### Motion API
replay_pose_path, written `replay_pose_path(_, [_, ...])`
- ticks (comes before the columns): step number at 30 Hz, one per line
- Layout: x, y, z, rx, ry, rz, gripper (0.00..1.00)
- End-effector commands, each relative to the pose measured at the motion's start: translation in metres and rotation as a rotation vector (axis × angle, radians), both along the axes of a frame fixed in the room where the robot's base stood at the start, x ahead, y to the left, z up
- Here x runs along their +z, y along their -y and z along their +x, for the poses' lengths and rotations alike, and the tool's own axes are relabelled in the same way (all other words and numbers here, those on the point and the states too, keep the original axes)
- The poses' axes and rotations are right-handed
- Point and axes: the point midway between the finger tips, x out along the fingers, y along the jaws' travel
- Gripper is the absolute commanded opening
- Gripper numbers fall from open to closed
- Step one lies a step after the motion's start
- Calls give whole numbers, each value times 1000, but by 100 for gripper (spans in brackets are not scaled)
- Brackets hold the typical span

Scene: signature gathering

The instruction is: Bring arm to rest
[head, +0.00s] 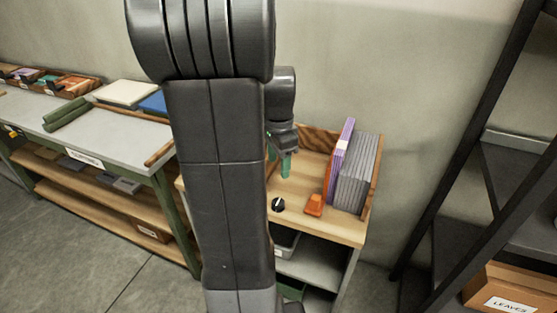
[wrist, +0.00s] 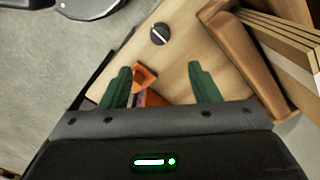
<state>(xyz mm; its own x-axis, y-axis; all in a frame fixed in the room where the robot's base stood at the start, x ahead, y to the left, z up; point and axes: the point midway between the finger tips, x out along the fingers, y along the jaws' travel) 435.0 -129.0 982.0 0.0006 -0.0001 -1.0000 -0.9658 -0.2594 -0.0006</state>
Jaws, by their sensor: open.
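My gripper (wrist: 160,84) is open in the wrist view, with its two green fingers apart above a small wooden cabinet top (wrist: 175,63). Nothing is held between the fingers. An orange object (wrist: 145,77) lies below, partly hidden by the left finger. In the head view my arm stands across the middle and hides part of the scene. There my gripper (head: 286,166) shows only partly, over the back of the cabinet top.
On the cabinet are an orange object (head: 314,205), a black knob (head: 278,204), and upright purple (head: 343,150) and grey folders (head: 356,175). A grey-topped workbench (head: 105,138) stands left. A dark shelf rack with a "LEAVES" box (head: 510,290) stands right. Open floor lies front left.

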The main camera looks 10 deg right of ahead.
Motion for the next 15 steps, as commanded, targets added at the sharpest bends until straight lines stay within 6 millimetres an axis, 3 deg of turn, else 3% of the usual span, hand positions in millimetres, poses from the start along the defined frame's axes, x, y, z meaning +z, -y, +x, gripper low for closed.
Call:
replay_pose_path(10, [-4,0,0,0,0,0,56])
replay_pose_path(15, [-24,0,-1,0,-4,1,56])
